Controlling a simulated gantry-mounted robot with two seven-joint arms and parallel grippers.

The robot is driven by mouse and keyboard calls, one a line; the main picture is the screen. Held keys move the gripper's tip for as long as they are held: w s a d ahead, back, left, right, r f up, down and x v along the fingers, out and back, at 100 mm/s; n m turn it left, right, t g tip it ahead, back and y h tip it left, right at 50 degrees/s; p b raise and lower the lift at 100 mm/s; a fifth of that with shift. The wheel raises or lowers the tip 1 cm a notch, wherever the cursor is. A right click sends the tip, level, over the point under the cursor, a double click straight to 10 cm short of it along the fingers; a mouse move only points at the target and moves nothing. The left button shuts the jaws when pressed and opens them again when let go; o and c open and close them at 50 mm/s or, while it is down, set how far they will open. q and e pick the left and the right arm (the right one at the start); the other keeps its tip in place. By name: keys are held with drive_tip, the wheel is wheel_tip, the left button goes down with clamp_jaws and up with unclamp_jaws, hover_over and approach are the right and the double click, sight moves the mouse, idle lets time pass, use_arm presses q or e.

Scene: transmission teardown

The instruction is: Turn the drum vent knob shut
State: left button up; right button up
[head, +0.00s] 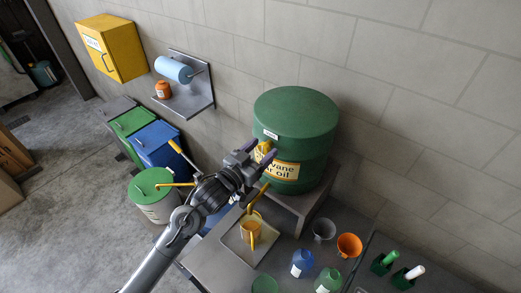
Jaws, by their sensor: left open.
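The green oil drum (297,115) stands on a grey raised stand, with a yellow label (283,170) on its front. A small yellow part, likely the vent knob (264,148), shows on the drum's front just below a small white tag (271,134). My left gripper (257,152) is open in front of the drum, with its fingertips around or very near this yellow part. I cannot tell whether they touch it. The gripper hides part of the label. My right gripper is out of view.
Bins (158,146) and a green-lidded drum (151,184) stand at left.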

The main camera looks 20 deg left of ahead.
use_arm(q)
drive_tip(key=c, duration=1)
drive_tip(key=shift+m, duration=0.4)
drive_tip(key=m+b, duration=0.1)
drive_tip(key=m, duration=0.2)
drive_tip(key=shift+m, duration=0.3)
drive_tip(key=m+b, duration=0.2)
drive_tip(key=m, duration=0.2)
drive_tip(key=shift+d+f, duration=0.15)
drive_tip(key=m+b, duration=0.2)
drive_tip(key=m, duration=0.3)
drive_tip(key=shift+f, duration=0.1)
drive_tip(key=shift+m+b, duration=1.85)
drive_tip(key=shift+m, duration=0.45)
